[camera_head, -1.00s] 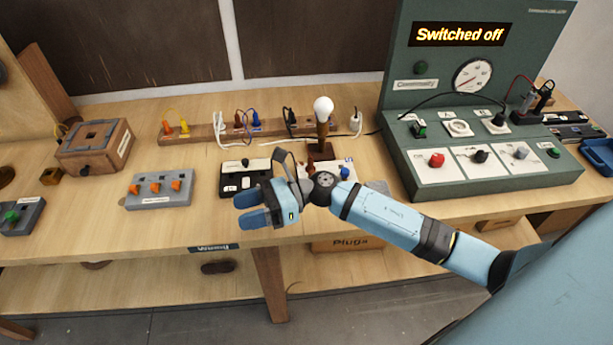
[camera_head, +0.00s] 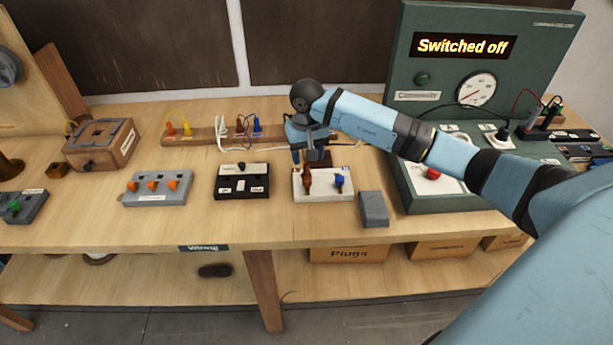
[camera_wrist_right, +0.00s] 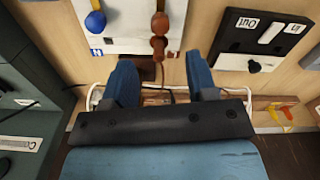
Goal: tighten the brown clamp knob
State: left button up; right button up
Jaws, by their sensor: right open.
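The brown clamp knob (camera_head: 307,179) stands on a white block (camera_head: 322,193), left of a blue knob (camera_head: 339,181). In the right wrist view the brown knob (camera_wrist_right: 159,24) shows ahead of my fingers, roughly in line with the gap between them, and the blue knob (camera_wrist_right: 95,22) is to its left. My right gripper (camera_head: 308,157) is over the back of the block, fingers pointing down. In the wrist view its two blue fingers (camera_wrist_right: 161,82) are apart with nothing gripped. I cannot tell the exact gap to the knob. My left gripper is out of view.
A black switch box (camera_head: 242,182) is left of the block and a grey block (camera_head: 374,209) is right of it. The green console (camera_head: 440,195) stands further right. A plug strip (camera_head: 205,133) with cords lies behind. The lamp is mostly hidden by my arm.

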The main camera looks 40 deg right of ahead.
aim_at(307, 179)
notch_tip(307, 179, down, 9)
jog(key=shift+r+p, duration=0.1)
jog(key=shift+p, duration=0.45)
jog(key=c, duration=0.9)
